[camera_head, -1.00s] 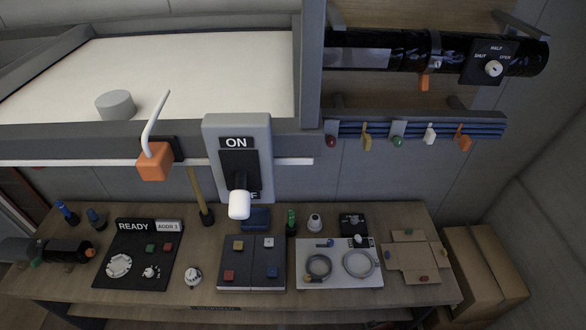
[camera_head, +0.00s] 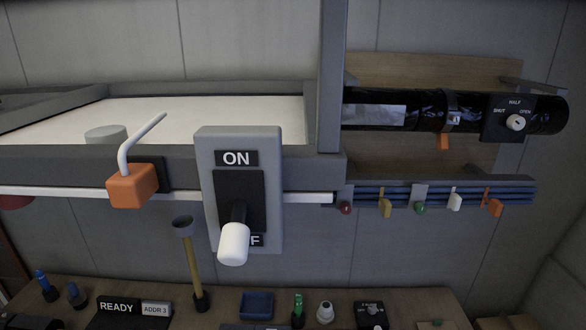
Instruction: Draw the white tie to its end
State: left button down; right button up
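The white tie (camera_head: 455,201) is on the blue cable bundle (camera_head: 520,194) at the right, and its small white tab hangs just below the bundle. It is too small to tell how tight the tie is. A green tab (camera_head: 420,208) on a grey tie is to its left, and an orange tie (camera_head: 494,207) is to its right. A yellow tie (camera_head: 385,207) and a red tab (camera_head: 345,208) are further left on the same bundle. Neither of my grippers shows in this view.
Above the bundle runs a black pipe (camera_head: 400,118) with a dial box (camera_head: 512,120). A grey ON/OFF switch box (camera_head: 212,180) with a white-tipped lever and an orange block (camera_head: 132,185) stick out at the left. The workbench (camera_head: 240,285) lies below. The wall under the ties looks clear.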

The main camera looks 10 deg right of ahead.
aim_at(455, 200)
jog(key=z, duration=1.3)
